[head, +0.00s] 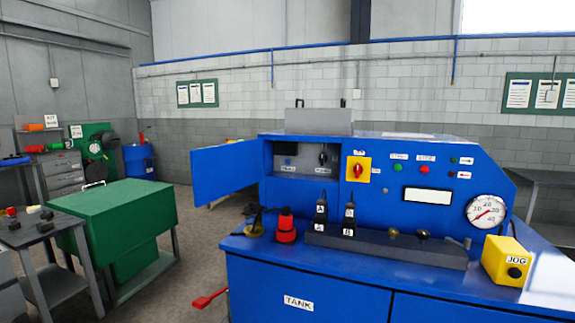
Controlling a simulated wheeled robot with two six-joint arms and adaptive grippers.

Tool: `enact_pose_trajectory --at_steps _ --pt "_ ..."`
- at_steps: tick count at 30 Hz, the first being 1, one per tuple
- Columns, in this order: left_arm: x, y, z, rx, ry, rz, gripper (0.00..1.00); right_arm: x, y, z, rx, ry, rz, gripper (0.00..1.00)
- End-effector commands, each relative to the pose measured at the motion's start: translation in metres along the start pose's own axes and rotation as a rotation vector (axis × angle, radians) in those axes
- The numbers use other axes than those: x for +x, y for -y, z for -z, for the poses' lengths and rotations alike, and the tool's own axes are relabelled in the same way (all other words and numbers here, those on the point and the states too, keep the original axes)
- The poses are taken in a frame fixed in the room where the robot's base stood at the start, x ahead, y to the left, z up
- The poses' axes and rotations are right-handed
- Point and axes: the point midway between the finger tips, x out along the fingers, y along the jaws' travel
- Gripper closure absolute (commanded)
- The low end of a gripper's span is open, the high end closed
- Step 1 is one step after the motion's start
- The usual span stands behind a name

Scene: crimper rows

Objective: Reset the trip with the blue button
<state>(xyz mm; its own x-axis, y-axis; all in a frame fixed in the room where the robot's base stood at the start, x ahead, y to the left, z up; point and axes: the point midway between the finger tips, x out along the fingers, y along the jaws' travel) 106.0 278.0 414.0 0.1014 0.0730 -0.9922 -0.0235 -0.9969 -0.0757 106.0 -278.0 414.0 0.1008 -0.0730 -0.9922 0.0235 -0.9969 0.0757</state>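The blue machine (400,150) fills the right half of the head view. Its small door (222,167) stands open to the left and shows a grey recessed panel (300,158). A small dark blue button (288,162) sits at the left of this panel, above a white label too small to read surely. A black knob (322,158) is to its right, also with a label. Nothing covers the button. Neither of my grippers is in the view.
A red-and-yellow rotary switch (358,169) is right of the recess. Black levers (321,210), a red knob (286,226) and a yellow JOG box (507,261) stand on the front ledge. A green cabinet (120,215) stands at left, with floor between.

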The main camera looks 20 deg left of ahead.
Motion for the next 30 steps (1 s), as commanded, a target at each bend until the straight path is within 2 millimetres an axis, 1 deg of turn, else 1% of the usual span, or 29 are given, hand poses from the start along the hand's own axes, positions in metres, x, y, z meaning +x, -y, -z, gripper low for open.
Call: enact_pose_trajectory --at_steps 1,8,30 --pt "0.0 0.0 -0.0001 0.0 0.0 0.0 0.68 0.0 0.0 0.0 0.0 0.0 0.0 0.6" --pt "0.0 0.0 -0.0003 0.0 0.001 0.0 0.99 0.0 0.0 -0.0001 0.0 0.0 0.0 0.6" --pt "0.0 0.0002 -0.0005 0.0 0.001 0.0 1.0 0.0 -0.0002 0.0 0.0 0.0 0.0 0.6"
